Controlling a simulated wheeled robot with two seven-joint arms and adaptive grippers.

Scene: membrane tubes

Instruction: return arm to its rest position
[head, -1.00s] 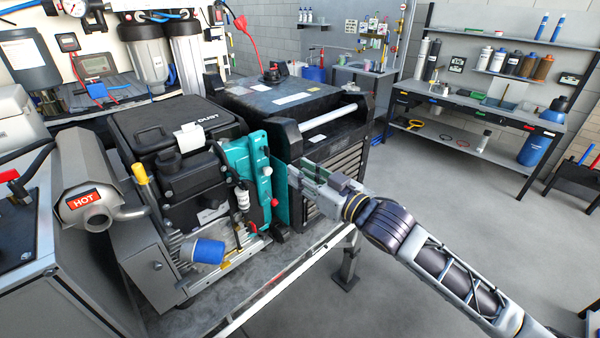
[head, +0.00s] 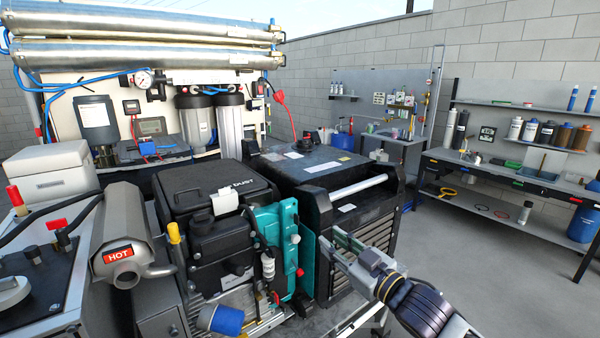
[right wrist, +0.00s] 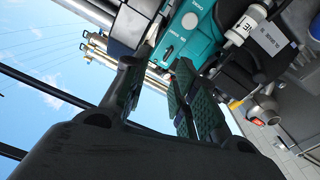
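My right gripper (head: 331,246) is at the lower right of centre in the head view, in front of the black slatted cabinet and just right of the teal panel (head: 268,245). In the right wrist view the two green-padded fingers of my right gripper (right wrist: 157,70) stand apart with nothing between them. The teal panel (right wrist: 185,30) shows beyond the fingertips there. I cannot tell how close the fingers are to the panel or cabinet. My left gripper is not in view.
Silver membrane tubes (head: 150,40) lie horizontally at the top left. A black-topped engine (head: 215,195), a hot exhaust (head: 125,240) and the black cabinet (head: 345,205) crowd the left and middle. A workbench (head: 510,180) stands at the right, with open grey floor (head: 450,245) before it.

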